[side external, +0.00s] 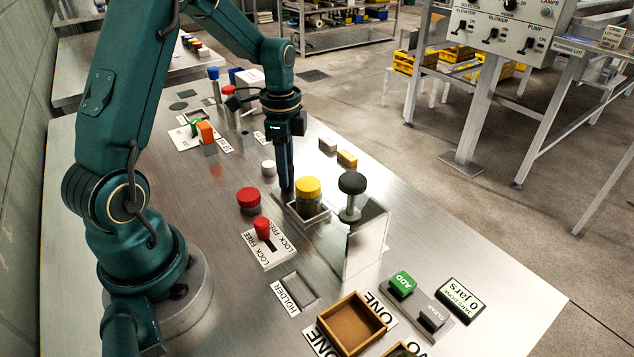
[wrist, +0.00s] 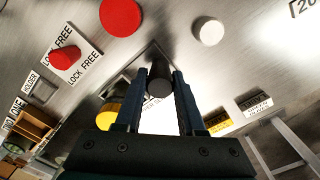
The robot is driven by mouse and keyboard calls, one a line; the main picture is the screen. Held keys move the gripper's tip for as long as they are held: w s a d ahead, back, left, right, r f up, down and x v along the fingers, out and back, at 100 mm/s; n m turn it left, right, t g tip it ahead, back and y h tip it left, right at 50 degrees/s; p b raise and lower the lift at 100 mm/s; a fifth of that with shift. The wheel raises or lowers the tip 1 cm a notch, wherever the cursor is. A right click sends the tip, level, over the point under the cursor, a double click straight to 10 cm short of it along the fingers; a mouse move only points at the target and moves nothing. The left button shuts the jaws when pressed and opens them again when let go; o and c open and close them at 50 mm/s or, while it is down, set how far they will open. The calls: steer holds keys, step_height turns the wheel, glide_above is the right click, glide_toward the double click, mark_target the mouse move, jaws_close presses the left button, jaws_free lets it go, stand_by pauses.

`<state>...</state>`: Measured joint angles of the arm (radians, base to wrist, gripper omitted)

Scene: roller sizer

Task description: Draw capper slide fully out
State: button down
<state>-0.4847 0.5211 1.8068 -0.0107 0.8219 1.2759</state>
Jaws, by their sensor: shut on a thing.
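The capper slide (side external: 324,218) is a small metal tray on the steel bench. A jar with a yellow lid (side external: 308,187) stands in it; the lid also shows in the wrist view (wrist: 107,116). My gripper (side external: 287,188) points down at the slide's far-left end, just left of the jar. In the wrist view, my gripper (wrist: 160,88) is shut on a dark grey round knob (wrist: 159,87), which seems to be the slide's handle. The fingers hide the knob in the side view. The capper's black ball handle (side external: 352,183) stands on a post beside a clear panel (side external: 367,240).
A red LOCK/FREE lever (side external: 262,228) and a red round knob (side external: 249,198) stand left of the slide. A white knob (side external: 268,168) is behind my gripper. A wooden box (side external: 353,323) and a green ADD button (side external: 402,284) lie in front. Bench to the right is mostly clear.

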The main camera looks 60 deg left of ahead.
steer(key=shift+a, duration=0.35)
steer(key=c, duration=0.5)
jaws_free()
steer(key=shift+w, duration=0.1)
steer(key=shift+d, duration=0.1)
steer(key=shift+r, duration=0.1)
steer(key=shift+r, duration=2.5)
